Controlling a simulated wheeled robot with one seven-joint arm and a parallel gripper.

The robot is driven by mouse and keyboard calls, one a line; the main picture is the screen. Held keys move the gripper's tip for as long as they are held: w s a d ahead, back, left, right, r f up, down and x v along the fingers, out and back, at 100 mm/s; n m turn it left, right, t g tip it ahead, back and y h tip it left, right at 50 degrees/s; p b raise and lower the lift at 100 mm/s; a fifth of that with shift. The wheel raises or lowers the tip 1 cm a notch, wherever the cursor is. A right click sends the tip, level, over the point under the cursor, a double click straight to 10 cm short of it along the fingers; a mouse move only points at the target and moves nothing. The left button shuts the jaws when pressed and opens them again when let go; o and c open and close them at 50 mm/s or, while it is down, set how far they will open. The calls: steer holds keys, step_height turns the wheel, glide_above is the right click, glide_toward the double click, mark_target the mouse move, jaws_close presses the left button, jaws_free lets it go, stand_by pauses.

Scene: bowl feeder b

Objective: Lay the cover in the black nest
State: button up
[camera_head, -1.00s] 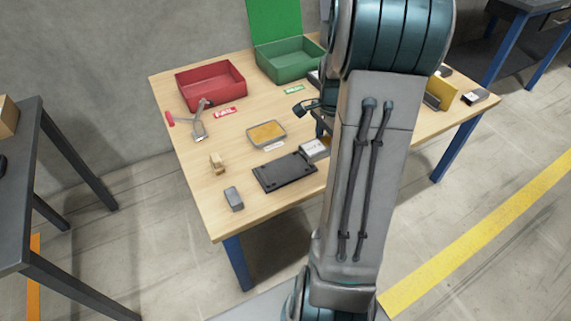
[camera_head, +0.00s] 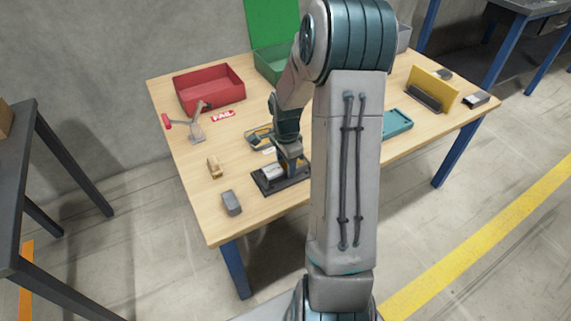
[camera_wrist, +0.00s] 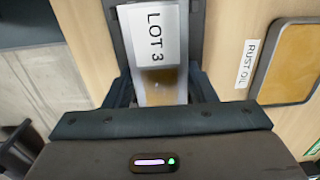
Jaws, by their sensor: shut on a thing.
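The cover (camera_wrist: 153,50) is a pale grey plate with a white "LOT 3" label. My gripper (camera_wrist: 162,90) is shut on it, one finger at each side. In the head view the cover (camera_head: 272,171) is over the black nest (camera_head: 263,187), a flat dark plate near the table's front left. My gripper (camera_head: 291,166) is above the nest there, partly hiding it. Dark parts of the nest show beside the cover in the wrist view (camera_wrist: 116,38). I cannot tell whether the cover touches the nest or is just above it.
The "RUST OIL" tray (camera_wrist: 300,62) lies close to the nest. A wooden piece (camera_head: 214,167) and a grey block (camera_head: 231,203) stand to its left. A red bin (camera_head: 212,102) and green bin (camera_head: 268,72) are at the back. A teal tray (camera_head: 397,122) lies right.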

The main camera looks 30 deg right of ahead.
mark_target(285, 165)
steer(key=o, duration=1.2)
step_height(285, 165, up, 12)
steer(key=p, duration=0.3)
steer(key=s+a+r+n, duration=0.2)
steer(key=s+a+n, duration=0.2)
steer(key=s+n, duration=0.2)
steer(key=s+a+r+n+t, duration=0.1)
steer(key=s+a+r+n, duration=0.1)
steer(key=s+a+n, duration=0.3)
steer(key=s+a+r+n, duration=0.2)
steer(key=s+a+n, duration=0.2)
steer(key=s+n, duration=0.2)
steer(key=shift+s+a+r+n+t, duration=0.15)
steer(key=shift+s+t, duration=0.05)
steer(key=shift+s, duration=0.25)
steer(key=shift+s+a+r+n+t, duration=0.15)
steer(key=shift+s+t, duration=0.05)
steer(key=shift+s, duration=0.25)
